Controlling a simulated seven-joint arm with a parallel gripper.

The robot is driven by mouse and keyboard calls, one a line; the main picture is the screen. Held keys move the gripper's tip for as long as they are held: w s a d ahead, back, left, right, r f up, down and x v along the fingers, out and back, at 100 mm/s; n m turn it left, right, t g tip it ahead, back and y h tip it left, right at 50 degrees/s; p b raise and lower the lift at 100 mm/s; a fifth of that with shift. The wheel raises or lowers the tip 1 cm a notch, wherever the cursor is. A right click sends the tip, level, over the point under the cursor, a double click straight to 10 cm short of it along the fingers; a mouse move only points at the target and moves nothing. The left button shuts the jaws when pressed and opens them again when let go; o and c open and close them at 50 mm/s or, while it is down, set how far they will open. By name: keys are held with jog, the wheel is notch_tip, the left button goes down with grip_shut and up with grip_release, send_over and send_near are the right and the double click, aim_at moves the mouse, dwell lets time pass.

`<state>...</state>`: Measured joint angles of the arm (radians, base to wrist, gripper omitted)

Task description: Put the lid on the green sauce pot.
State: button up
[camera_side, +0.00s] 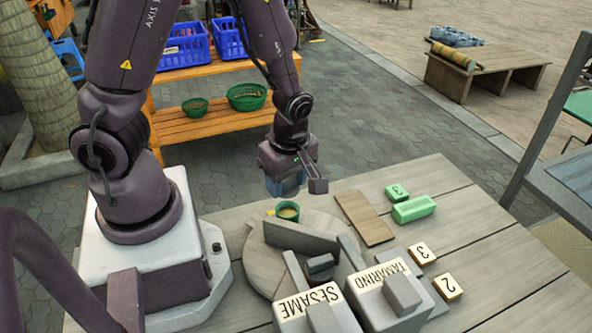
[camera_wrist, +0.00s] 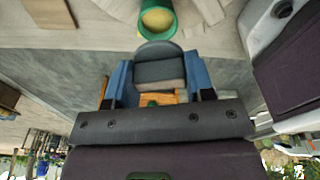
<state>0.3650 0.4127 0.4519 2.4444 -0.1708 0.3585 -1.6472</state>
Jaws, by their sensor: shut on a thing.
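The green sauce pot (camera_side: 287,212) stands upright and uncovered at the far edge of the round wooden board, with yellowish sauce inside. It also shows in the wrist view (camera_wrist: 158,20), beyond my fingers. My gripper (camera_side: 286,188) is above the pot in the side view. In the wrist view its blue fingers (camera_wrist: 158,82) are shut on a grey piece with a rounded edge, which looks like the lid (camera_wrist: 158,52). The lid is held apart from the pot, just short of it in the wrist view. In the side view the lid is mostly hidden by the fingers.
The round board (camera_side: 262,262) carries upright grey dividers (camera_side: 300,237) and a dark piece (camera_side: 320,268). Boxes labelled SESAME (camera_side: 312,305) and TAMARIND (camera_side: 385,290) stand in front. A brown slab (camera_side: 364,218), green block (camera_side: 414,208) and numbered tiles (camera_side: 422,254) lie to the right.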

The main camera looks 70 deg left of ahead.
jog(key=shift+f, duration=2.15)
jog(key=shift+f, duration=0.4)
jog(key=o, duration=1.4)
jog(key=shift+r, duration=3.5)
jog(key=shift+r, duration=2.5)
jog(key=c, duration=1.7)
